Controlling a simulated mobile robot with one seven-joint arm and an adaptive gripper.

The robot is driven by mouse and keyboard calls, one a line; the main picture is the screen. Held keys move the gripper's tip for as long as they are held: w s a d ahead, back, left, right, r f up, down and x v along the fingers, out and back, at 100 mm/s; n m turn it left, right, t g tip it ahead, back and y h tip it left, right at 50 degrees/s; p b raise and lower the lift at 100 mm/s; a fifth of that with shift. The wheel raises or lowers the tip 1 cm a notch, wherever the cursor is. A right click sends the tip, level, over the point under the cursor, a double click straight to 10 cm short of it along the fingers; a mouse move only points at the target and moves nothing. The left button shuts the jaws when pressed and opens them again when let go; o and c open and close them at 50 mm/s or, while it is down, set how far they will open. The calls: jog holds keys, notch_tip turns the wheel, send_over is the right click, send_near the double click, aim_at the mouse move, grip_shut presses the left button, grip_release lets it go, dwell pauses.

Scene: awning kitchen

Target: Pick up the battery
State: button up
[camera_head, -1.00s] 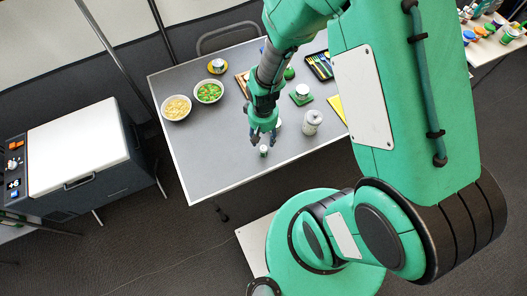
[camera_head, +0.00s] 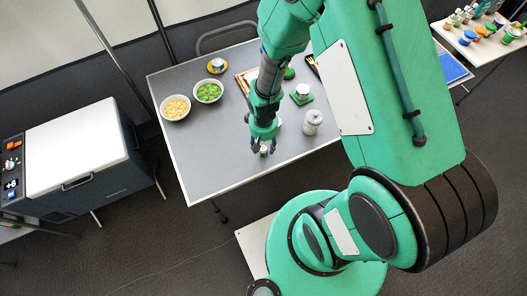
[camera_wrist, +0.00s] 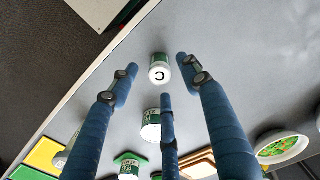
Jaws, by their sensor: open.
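The battery (camera_head: 264,151) appears as a small upright white-and-green cylinder near the front edge of the grey table (camera_head: 215,170). In the wrist view the battery (camera_wrist: 159,73) shows a letter C. My gripper (camera_head: 262,145) is just above and around it, with its blue fingers spread. In the wrist view my gripper (camera_wrist: 158,66) has one fingertip on each side of the battery and a third below it in the picture. Gaps show at the sides; I cannot tell whether the third finger touches it.
A similar white-and-green cylinder (camera_wrist: 150,126) stands behind the fingers. A jar (camera_head: 312,121) and a can on a green coaster (camera_head: 303,99) are to the right. Two food bowls (camera_head: 175,107) (camera_head: 208,92) are at the left. The front-left table area is clear.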

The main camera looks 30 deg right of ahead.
jog(key=shift+f+b, duration=0.3)
jog(key=shift+f, duration=1.15)
grip_shut()
